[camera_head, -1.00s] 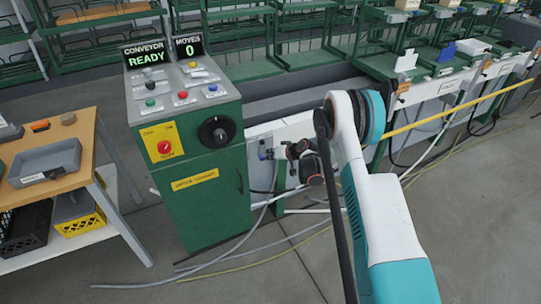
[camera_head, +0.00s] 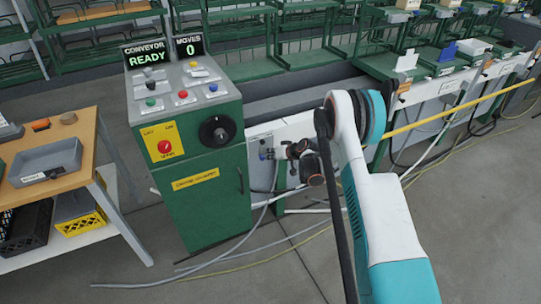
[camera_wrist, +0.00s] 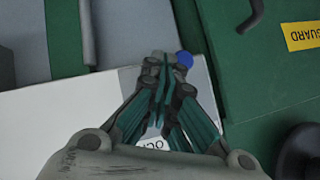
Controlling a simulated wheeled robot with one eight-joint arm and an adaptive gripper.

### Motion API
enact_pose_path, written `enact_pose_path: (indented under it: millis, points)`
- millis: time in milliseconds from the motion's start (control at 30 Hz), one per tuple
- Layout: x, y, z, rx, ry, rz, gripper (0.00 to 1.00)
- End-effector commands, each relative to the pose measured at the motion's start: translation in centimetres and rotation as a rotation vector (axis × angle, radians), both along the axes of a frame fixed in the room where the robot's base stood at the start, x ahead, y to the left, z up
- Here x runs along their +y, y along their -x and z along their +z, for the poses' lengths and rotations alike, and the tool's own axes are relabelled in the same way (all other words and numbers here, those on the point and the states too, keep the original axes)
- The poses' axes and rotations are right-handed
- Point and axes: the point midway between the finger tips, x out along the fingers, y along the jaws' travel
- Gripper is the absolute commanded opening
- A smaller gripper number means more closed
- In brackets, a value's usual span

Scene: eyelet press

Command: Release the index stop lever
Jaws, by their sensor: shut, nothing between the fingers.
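A small round blue knob (camera_wrist: 184,58) shows just beyond my fingertips in the wrist view. I take it to be the index stop lever's end; its shaft is hidden behind my gripper. My gripper (camera_wrist: 160,66) is shut and empty, its tips close to the knob; I cannot tell whether they touch. A white plate with a partly hidden printed label (camera_wrist: 153,144) lies under the fingers. In the head view my gripper (camera_head: 283,152) is at the white rail beside the green cabinet, with the small blue knob (camera_head: 264,155) at its left.
The green control cabinet (camera_head: 205,205) stands immediately left of my gripper, with a black dial (camera_head: 217,131) and a yellow switch plate (camera_head: 153,138). A grey rod (camera_wrist: 88,32) sticks out in the wrist view. Hoses (camera_head: 245,238) lie on the floor. A wooden table (camera_head: 85,150) stands at far left.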

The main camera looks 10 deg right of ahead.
Motion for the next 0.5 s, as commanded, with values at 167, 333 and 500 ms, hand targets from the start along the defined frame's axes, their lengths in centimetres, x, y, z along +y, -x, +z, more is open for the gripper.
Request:
enact_pose_path:
  millis: [167,333,500]
  points:
    - [0.02,0.00,0.01,0.000,0.000,0.000,0.00]
    - [0.01,0.00,0.07,0.000,0.000,0.000,0.00]
    - [0.01,0.00,0.62,0.000,0.000,0.000,0.00]
